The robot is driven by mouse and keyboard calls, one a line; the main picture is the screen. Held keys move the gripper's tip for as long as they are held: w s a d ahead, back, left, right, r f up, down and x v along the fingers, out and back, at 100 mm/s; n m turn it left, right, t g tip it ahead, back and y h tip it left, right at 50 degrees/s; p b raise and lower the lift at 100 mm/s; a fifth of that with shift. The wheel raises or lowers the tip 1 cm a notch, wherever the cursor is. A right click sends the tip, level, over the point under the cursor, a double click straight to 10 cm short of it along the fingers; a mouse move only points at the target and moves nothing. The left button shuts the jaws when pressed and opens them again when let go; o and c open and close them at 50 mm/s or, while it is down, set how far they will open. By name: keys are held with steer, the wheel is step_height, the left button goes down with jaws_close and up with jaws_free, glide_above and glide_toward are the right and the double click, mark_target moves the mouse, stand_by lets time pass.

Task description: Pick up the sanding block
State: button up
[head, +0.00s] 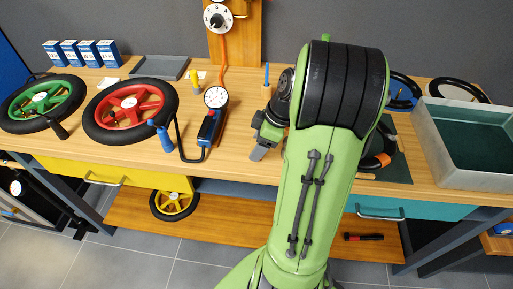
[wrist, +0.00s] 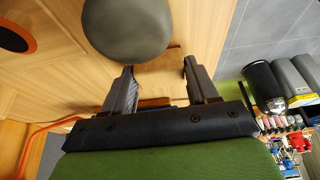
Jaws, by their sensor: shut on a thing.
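My gripper (head: 262,146) hangs low over the front of the wooden bench in the head view, left of my arm. In the wrist view my gripper (wrist: 158,68) has its two dark fingers apart, closed on a tan piece between them that I take for the sanding block (wrist: 158,86). Its colour blends with the wood behind, so its outline is hard to tell. In the head view the block is not clearly visible. A smooth dark grey rounded object (wrist: 127,30) shows just beyond the left fingertip.
The bench holds a green wheel (head: 43,99), a red wheel (head: 132,107), a device with a dial (head: 212,122) and a grey bin (head: 428,135) at the right. A grey tray (head: 160,66) lies at the back. Bare wood (head: 240,122) is left of my gripper.

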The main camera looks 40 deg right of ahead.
steer(key=shift+r, duration=0.1)
step_height(320, 180, up, 10)
steer(key=p, duration=0.4)
